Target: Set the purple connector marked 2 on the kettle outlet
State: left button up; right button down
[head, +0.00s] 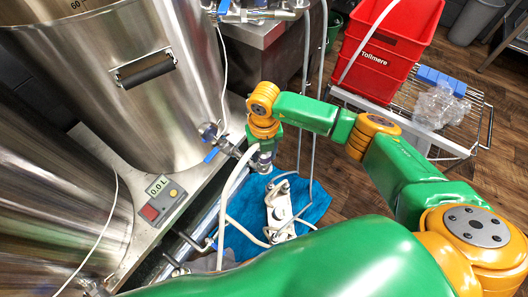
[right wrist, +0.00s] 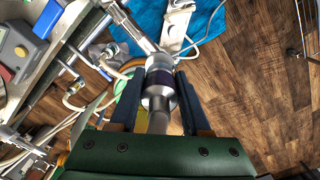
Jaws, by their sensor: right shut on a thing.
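My right gripper (head: 263,150) reaches down beside the kettle's outlet valve (head: 214,134). In the right wrist view the gripper (right wrist: 157,100) is shut on a steel connector with a dark purple band (right wrist: 160,76). No number is readable on it. The kettle (head: 150,85) is a large steel vessel at the left. A steel outlet pipe (head: 240,155) runs from its valve toward the held connector. In the wrist view the pipe (right wrist: 137,32) ends close by the connector; I cannot tell whether they touch or are joined. My left gripper is not in view.
A control box (head: 160,197) reading 0.0 L sits on the stand beside the kettle. Pale hoses (head: 229,182) hang close to the gripper. A white device (head: 279,210) lies on a blue towel (head: 318,202). Red crates (head: 392,40) and a wire rack (head: 455,110) stand right. Wooden floor is open between.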

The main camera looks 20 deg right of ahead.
jog(key=shift+f+b, duration=1.05)
jog(key=shift+f, duration=0.2)
jog(key=shift+c, duration=1.4)
grip_release()
